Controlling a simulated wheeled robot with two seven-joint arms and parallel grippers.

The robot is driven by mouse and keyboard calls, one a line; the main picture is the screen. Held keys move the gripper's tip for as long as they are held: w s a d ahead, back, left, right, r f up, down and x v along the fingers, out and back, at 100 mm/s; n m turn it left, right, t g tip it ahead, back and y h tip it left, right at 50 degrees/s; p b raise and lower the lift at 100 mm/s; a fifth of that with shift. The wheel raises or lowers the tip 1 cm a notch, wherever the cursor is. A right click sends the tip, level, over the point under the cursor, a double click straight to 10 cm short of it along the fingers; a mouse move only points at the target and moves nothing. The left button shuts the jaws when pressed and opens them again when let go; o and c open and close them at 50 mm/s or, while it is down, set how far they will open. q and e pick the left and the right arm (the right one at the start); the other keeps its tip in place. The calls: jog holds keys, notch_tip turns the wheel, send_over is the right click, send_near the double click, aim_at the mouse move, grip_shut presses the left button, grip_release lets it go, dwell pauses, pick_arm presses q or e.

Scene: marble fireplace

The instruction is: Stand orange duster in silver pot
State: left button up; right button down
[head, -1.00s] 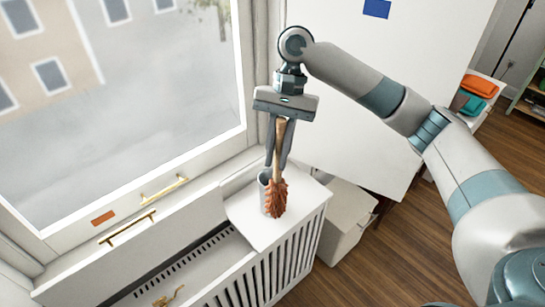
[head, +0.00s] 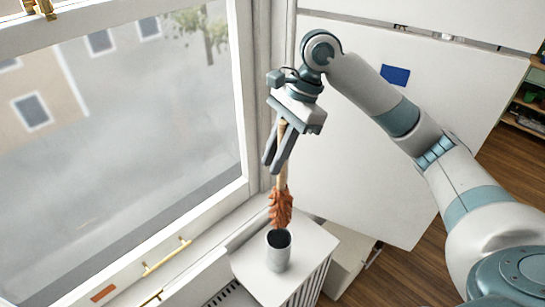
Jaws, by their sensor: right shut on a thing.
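The orange duster (head: 281,208) has a pale wooden handle and a rusty-orange feathered head that points down. My right gripper (head: 275,168) is shut on its handle and holds it nearly upright. The silver pot (head: 278,252) is a small grey cylinder with a dark open mouth. It stands upright on the white ledge (head: 302,262). In the head view the feather tip shows just above the pot's far rim. I cannot tell whether it is directly over the mouth or behind it. My left gripper is not in view.
A large window (head: 120,130) with brass handles (head: 167,256) is close on the left. A white panel with a blue patch (head: 396,75) stands behind my right arm. A white box (head: 347,268) is beside the slatted cover under the ledge. Wooden floor lies at the right.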

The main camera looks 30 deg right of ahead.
send_over(271, 211)
jog(key=d, duration=0.1)
jog(key=shift+f, duration=1.9)
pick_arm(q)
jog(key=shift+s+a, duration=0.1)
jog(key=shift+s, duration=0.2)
pick_arm(e)
jog(key=shift+f, duration=6.6)
